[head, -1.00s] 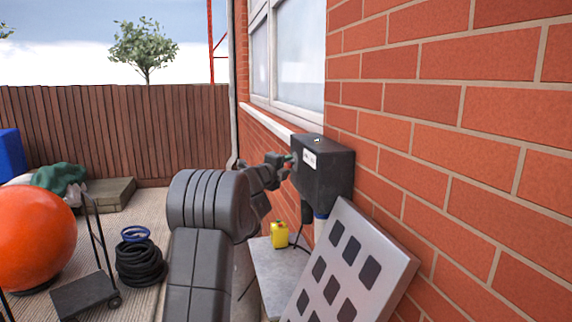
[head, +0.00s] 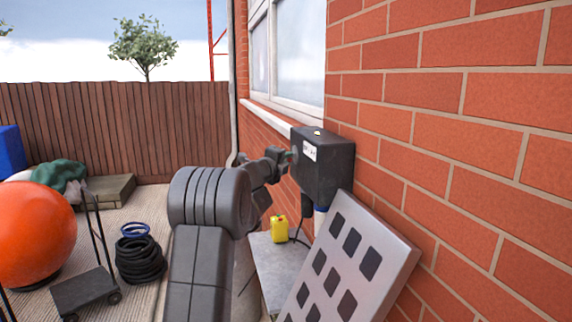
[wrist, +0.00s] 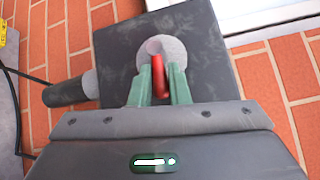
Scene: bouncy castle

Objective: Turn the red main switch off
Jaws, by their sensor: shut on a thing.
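The red main switch (wrist: 158,76) is a narrow red handle on a round grey disc (wrist: 180,50), on the face of a dark box. In the wrist view it stands almost upright in the picture. My gripper (wrist: 160,82) has its green fingers shut on the handle, one on each side. In the head view the dark switch box (head: 328,168) is fixed to the brick wall, with a white label on its side. My gripper (head: 291,157) reaches its left face there; the red handle is hidden in that view.
A pale panel with dark squares (head: 352,262) leans below the box. A yellow container (head: 279,229) stands on a grey slab (head: 272,262). A cable runs near it. A hand truck (head: 88,292), coiled hose (head: 139,262) and orange ball (head: 35,235) stand at the left.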

